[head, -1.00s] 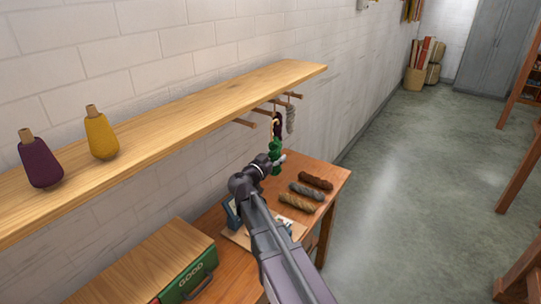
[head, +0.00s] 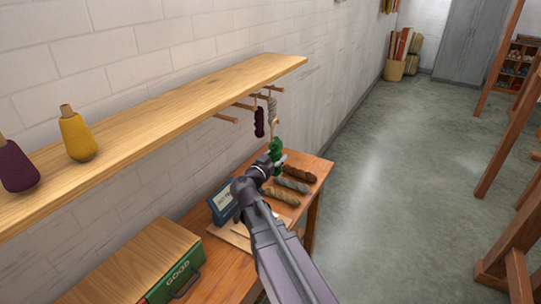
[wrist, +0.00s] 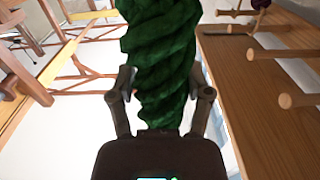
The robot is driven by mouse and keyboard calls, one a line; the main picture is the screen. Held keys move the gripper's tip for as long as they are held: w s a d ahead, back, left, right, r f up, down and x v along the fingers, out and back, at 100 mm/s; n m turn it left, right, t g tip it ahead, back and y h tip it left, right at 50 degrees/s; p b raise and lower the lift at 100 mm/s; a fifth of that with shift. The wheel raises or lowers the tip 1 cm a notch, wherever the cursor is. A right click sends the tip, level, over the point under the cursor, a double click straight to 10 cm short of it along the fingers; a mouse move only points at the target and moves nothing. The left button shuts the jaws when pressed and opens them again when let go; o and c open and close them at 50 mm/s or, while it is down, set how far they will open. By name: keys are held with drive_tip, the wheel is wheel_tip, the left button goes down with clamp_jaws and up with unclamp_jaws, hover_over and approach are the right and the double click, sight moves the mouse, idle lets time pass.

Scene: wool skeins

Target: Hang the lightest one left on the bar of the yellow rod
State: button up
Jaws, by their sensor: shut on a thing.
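My gripper (head: 276,161) is shut on a dark green twisted skein (head: 275,147), which also shows in the wrist view (wrist: 160,60) upright between both fingers (wrist: 162,100). A thin tan loop rises from its top in the head view. Several wooden rods stick out below the shelf (head: 160,100); a near one (head: 226,118) is bare. I cannot tell which rod is marked yellow.
A brown skein (head: 299,174), a grey skein (head: 292,186) and a tan skein (head: 281,197) lie on the table (head: 322,165). A blue device (head: 222,203) stands nearby. A yellow cone (head: 77,137) and a purple cone (head: 18,168) stand on the shelf. Right of the table is open floor.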

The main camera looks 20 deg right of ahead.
drive_tip(key=shift+s+d, duration=0.8)
drive_tip(key=shift+d, duration=0.05)
drive_tip(key=shift+s, duration=0.1)
idle(0.4)
